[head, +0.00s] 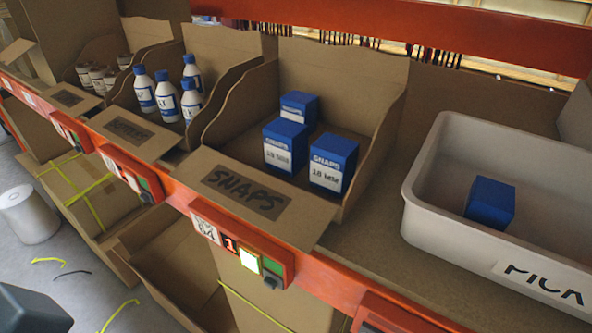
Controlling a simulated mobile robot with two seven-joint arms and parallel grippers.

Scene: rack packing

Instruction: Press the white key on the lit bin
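The SNAPS bin (243,192) is an open cardboard bin with several blue and white boxes in it. On the red rail below its front is a red module (276,258) with a display reading 1. A square pale yellow-white key (249,259) glows brightly on it. A green key (272,266) sits beside that key, and a small dark piece (271,283) sits below. The modules further left show no such glow. Neither of my grippers can be made out.
A grey tote (425,190) labelled PICK at the right holds one blue box (490,203). Bins of white bottles (167,96) and small jars (97,79) stand left. Cardboard boxes (165,245) sit below the rail. A dark rounded shape (30,310) fills the bottom left corner.

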